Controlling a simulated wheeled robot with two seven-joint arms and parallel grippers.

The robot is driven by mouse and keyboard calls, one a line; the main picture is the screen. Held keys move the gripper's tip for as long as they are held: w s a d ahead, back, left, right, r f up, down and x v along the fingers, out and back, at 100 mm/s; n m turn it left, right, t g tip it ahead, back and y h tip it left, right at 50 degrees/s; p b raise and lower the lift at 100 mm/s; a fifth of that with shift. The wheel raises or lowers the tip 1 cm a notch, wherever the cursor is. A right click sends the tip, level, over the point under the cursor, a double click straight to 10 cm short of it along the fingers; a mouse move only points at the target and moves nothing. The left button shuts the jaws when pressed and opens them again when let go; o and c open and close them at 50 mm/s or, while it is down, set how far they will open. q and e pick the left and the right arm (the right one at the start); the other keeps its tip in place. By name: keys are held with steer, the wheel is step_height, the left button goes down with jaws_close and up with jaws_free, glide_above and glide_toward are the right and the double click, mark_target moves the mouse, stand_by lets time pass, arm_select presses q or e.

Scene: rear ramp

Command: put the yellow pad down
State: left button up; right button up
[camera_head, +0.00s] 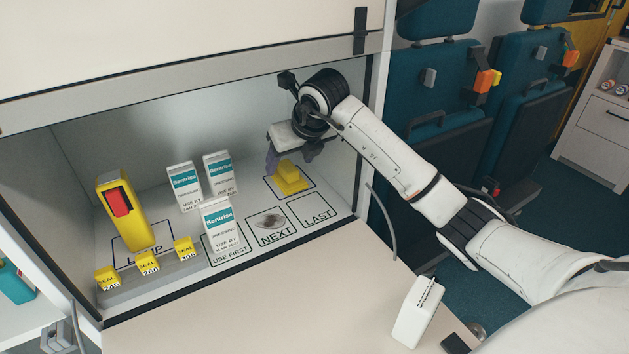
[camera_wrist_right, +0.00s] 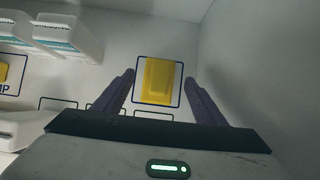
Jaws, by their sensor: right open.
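The yellow pad (camera_head: 288,178) lies on the cabinet floor at the back right, inside a dark-outlined square. It shows in the right wrist view (camera_wrist_right: 158,80) within that outline, between and ahead of my fingers. My right gripper (camera_head: 290,160) is just above and around the pad; in its wrist view the two purple fingers (camera_wrist_right: 163,98) are apart, one on each side of the pad, with gaps between them and it. The gripper is open and holds nothing. My left gripper is not in view.
Yellow seals (camera_head: 148,262) sit on a grey strip. The cabinet's right wall is close to my right arm.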

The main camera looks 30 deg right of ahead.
steer(key=s, duration=0.8)
steer(key=s+r, duration=0.1)
steer(key=s, duration=0.3)
steer(key=shift+s+a+r+b, duration=0.1)
steer(key=shift+s+a+b, duration=0.25)
steer(key=shift+s+b, duration=0.05)
